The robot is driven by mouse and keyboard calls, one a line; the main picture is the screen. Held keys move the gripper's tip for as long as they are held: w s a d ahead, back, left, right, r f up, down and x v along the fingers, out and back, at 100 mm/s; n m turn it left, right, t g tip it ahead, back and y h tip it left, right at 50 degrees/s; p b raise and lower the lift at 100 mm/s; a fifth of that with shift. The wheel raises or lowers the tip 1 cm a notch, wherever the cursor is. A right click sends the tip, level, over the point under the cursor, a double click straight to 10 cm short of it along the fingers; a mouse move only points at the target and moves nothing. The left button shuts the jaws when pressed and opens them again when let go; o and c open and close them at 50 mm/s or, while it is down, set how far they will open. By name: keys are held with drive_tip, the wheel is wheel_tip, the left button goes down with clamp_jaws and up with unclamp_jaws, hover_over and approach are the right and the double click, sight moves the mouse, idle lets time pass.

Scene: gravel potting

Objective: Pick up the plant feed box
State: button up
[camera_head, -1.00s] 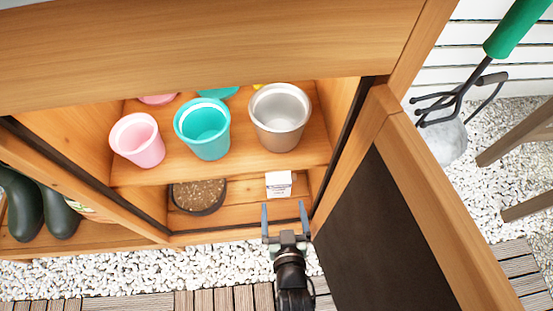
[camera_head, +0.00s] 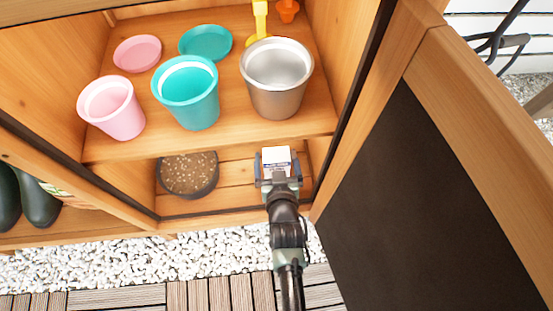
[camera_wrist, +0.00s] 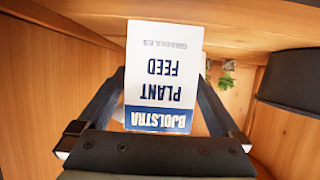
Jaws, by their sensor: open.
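The plant feed box (camera_head: 277,156) is small and white with a dark blue label band, standing on the lower shelf at its right side. In the wrist view the box (camera_wrist: 163,65) fills the middle, its printing upside down. My gripper (camera_head: 279,172) is open at the box, and in the wrist view its two fingers (camera_wrist: 160,95) lie on either side of it. Whether the fingers touch the box I cannot tell. The lower part of the box is hidden behind my gripper in the head view.
A dark round bowl of soil (camera_head: 187,193) sits left on the lower shelf. The upper shelf (camera_head: 220,142) overhangs, bearing a pink pot (camera_head: 113,108), a teal pot (camera_head: 187,95) and a metal pot (camera_head: 276,84). The open door (camera_head: 430,190) stands to the right.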

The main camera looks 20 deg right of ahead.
drive_tip(key=shift+b+x, duration=0.5)
drive_tip(key=shift+x, duration=0.7)
drive_tip(key=shift+c, duration=0.3)
drive_tip(key=c, duration=1.3)
wheel_tip(320, 180, up, 10)
drive_tip(key=p, duration=0.7)
drive_tip(key=shift+p, duration=0.4)
